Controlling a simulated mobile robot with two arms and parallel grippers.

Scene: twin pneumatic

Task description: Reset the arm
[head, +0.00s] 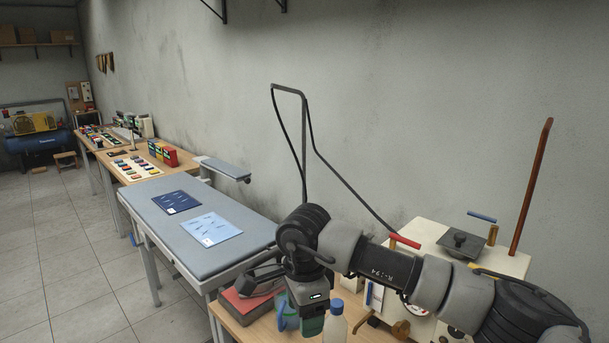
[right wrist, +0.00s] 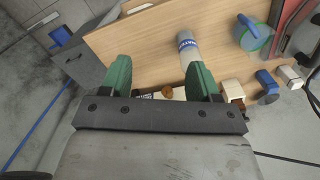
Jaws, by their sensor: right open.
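My right arm crosses the lower right of the head view, over a wooden table. Its gripper (head: 310,322) points down at the table's left part, next to a white bottle. In the right wrist view my right gripper (right wrist: 160,78) shows two green fingers spread wide apart with nothing held between them. The white bottle (head: 335,325) also shows in the right wrist view (right wrist: 190,50), beyond the right-hand finger and apart from it. My left gripper is in neither view.
A cream machine (head: 440,243) with a red-handled valve (head: 405,241) stands behind my arm. A teal round item (head: 287,312) and a red case (head: 243,304) lie near the gripper. A grey padded bench (head: 160,222) holds two blue sheets.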

